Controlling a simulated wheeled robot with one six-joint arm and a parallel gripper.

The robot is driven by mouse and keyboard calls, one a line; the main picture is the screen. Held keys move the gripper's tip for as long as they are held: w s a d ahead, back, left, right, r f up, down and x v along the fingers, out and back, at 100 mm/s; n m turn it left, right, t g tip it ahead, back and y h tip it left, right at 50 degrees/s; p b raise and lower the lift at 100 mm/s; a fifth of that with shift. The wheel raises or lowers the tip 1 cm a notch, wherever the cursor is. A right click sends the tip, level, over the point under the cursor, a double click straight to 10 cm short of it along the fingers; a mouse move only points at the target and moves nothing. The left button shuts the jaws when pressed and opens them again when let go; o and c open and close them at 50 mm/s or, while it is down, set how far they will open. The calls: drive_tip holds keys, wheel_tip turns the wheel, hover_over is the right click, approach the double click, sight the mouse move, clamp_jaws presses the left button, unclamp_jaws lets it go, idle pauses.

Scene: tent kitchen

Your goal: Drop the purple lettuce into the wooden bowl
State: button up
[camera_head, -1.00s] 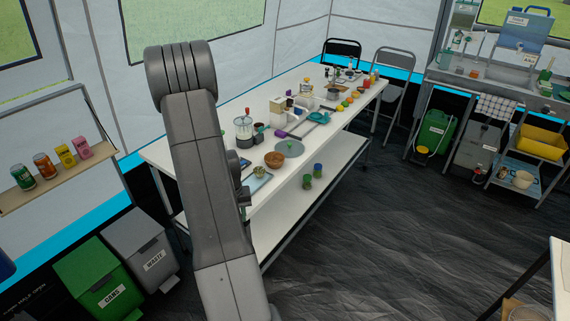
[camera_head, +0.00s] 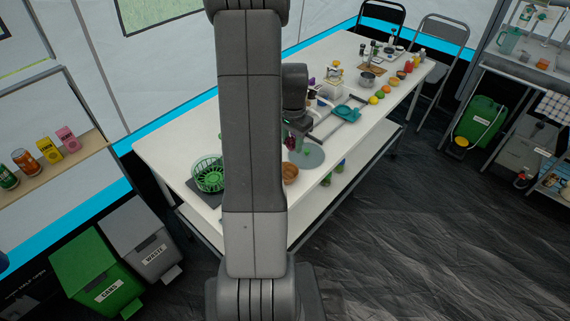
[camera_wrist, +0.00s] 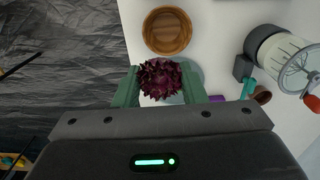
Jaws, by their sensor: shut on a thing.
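The purple lettuce (camera_wrist: 161,78) is a dark, spiky head between the two green fingers of my gripper (camera_wrist: 160,72) in the wrist view. My gripper is shut on it. In the head view the lettuce (camera_head: 291,142) is a small dark red patch below my wrist, above the table. The wooden bowl (camera_wrist: 167,31) is round and brown, and looks empty. It is just beyond the fingertips in the wrist view, apart from the lettuce. In the head view the bowl (camera_head: 291,173) is partly hidden behind my arm.
A grey round mat (camera_head: 309,158) lies on the white table (camera_head: 172,150) beside the bowl. A green basket (camera_head: 208,174) stands left of my arm. A blender-like jar (camera_wrist: 289,52) is right of the bowl in the wrist view. Fruits and bottles crowd the far end.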

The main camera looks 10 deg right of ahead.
drive_tip(key=shift+s+f+b, duration=0.15)
drive_tip(key=shift+f+b, duration=0.35)
drive_tip(key=shift+f, duration=0.3)
wheel_tip(320, 180, down, 4)
drive_tip(key=b, duration=0.2)
drive_tip(key=shift+b, duration=0.3)
drive_tip(key=o, duration=0.8)
wheel_tip(320, 180, up, 14)
drive_tip(key=shift+f+b, duration=0.15)
drive_tip(key=shift+b, duration=0.3)
drive_tip(key=shift+f, duration=0.1)
